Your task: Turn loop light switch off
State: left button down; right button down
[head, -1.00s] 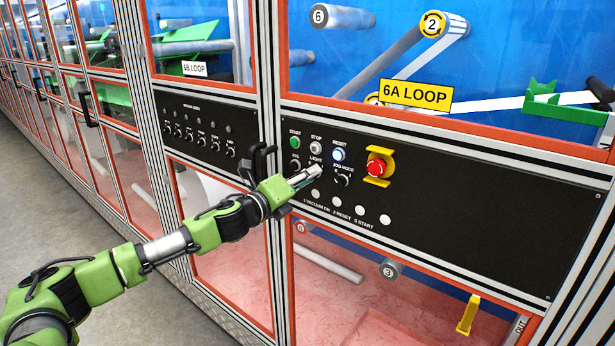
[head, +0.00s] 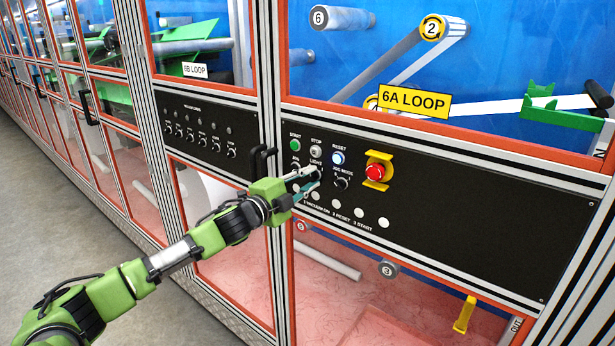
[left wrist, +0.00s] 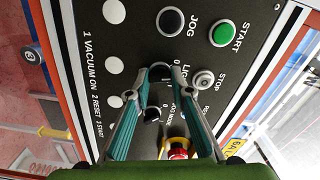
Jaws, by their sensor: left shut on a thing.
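The loop light switch is a small black rotary knob (head: 317,173) under the LIGHT label on the black 6A LOOP panel. My left gripper (head: 312,181) reaches it from the lower left, with its teal fingers at the panel. The knob's pointer direction cannot be made out. My right gripper is not in view.
Close by are the black JOG MODE knob (head: 341,183), the green START button (head: 295,145), the grey STOP button (head: 316,151), the lit RESET button (head: 338,158) and the red emergency stop (head: 375,173). A black door handle (head: 262,162) stands out left of the panel.

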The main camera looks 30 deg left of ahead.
pick_arm(q)
jog(key=n, duration=0.1)
jog(key=n+p, duration=0.1)
jog(key=shift+r+n, duration=0.25)
jog(key=shift+n, duration=0.15)
jog(key=shift+n+p, duration=0.6)
jog(key=shift+n, duration=1)
jog(key=c, duration=1.9)
grip_release()
jog(key=shift+o, duration=0.6)
jog(key=shift+w+f, duration=0.15)
jog(key=shift+w, duration=0.05)
jog(key=shift+s, duration=0.15)
jog(key=shift+s+f, duration=0.15)
jog(key=shift+s, duration=0.45)
jog(key=s, duration=1)
jog(key=shift+s+a, duration=0.25)
jog(key=shift+a, duration=0.2)
